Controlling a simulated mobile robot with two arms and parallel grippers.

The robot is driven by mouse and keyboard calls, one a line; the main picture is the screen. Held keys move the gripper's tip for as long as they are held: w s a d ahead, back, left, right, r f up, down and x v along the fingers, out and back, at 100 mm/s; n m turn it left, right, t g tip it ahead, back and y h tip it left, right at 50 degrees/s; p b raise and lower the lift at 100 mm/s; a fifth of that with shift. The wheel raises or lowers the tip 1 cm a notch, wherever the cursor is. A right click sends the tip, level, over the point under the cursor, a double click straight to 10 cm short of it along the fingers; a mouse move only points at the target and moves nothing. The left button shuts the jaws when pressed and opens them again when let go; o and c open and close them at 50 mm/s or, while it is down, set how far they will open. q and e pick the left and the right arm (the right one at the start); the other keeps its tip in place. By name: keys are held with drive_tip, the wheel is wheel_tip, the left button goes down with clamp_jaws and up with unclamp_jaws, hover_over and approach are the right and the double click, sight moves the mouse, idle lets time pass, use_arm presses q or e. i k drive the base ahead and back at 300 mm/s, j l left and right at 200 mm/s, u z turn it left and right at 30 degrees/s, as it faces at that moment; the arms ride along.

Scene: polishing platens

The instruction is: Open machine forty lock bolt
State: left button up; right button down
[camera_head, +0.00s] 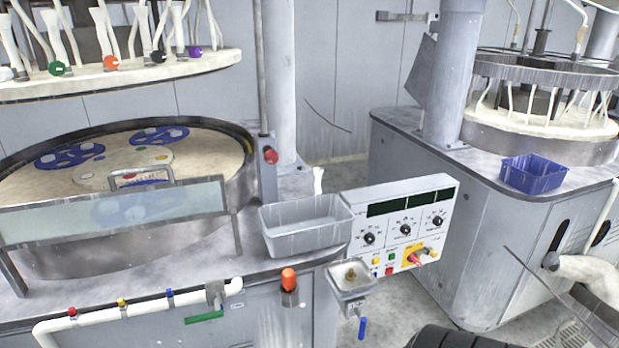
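No part that I can name for sure as the lock bolt stands out. A red knob (270,156) sits at the lower end of a thin vertical rod beside the grey column, at the right edge of the left machine's round platen (215,150). An orange-capped fitting (289,280) stands on the left machine's front edge. A control panel (402,232) with dials, buttons and a red handle on a yellow plate (414,256) is at the middle right. I cannot read a machine number. Neither my left nor my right gripper shows in the view.
A grey metal tray (306,238) sits left of the panel, a small basin (350,284) below it. A white pipe with coloured valves (140,308) runs along the front. A blue bin (533,174) rests on the right machine. Floor shows between the machines.

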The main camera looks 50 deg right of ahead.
sight(433, 254)
drive_tip(key=z, duration=2.55)
drive_tip(key=i+l+z, duration=0.1)
drive_tip(key=i+l, duration=0.5)
drive_tip(key=i, duration=0.15)
